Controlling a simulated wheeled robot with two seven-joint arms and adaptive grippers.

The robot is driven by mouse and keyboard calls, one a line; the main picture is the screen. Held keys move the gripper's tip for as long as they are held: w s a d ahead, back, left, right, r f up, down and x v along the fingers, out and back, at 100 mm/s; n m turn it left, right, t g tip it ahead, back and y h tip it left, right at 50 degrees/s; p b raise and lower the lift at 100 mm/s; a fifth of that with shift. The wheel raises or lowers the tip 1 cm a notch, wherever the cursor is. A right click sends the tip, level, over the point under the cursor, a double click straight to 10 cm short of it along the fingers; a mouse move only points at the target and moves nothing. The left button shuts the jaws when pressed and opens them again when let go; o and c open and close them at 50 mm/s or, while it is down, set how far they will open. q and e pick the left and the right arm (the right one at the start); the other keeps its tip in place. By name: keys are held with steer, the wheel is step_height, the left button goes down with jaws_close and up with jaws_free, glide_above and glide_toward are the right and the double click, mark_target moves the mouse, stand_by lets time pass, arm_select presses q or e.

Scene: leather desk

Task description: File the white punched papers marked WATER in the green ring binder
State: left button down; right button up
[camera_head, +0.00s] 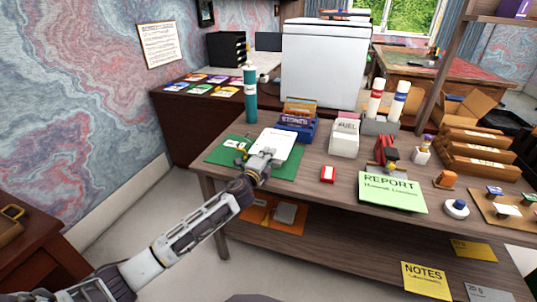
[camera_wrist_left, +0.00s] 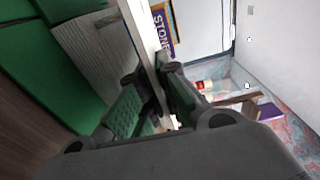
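The white papers (camera_head: 277,141) are at the left end of the desk, above the green ring binder (camera_head: 287,171); a small red mark shows on them, but no word can be read. The binder lies open on the desk, partly hidden by the papers and my arm. My left gripper (camera_head: 264,157) is at the near edge of the papers. In the left wrist view the fingers (camera_wrist_left: 152,86) close on both sides of the white paper edge (camera_wrist_left: 140,28), with green binder surface (camera_wrist_left: 75,75) at left. Whether the papers touch the binder I cannot tell. My right gripper is not in view.
Behind the papers stand a teal cylinder (camera_head: 250,95) and a blue holder (camera_head: 297,128) with folders. Bare desk shows in front of the binder.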

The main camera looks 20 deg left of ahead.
arm_select(q)
steer(key=shift+f, duration=0.15)
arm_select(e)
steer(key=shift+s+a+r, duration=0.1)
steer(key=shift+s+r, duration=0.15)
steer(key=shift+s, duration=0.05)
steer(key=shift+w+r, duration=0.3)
arm_select(q)
steer(key=shift+f, duration=0.1)
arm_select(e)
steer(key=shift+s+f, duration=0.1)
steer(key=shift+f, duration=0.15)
arm_select(q)
steer(key=shift+f, duration=0.1)
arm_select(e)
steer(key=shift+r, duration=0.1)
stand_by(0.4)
arm_select(q)
steer(key=shift+f, duration=0.1)
stand_by(0.8)
steer(key=shift+f, duration=0.1)
stand_by(0.5)
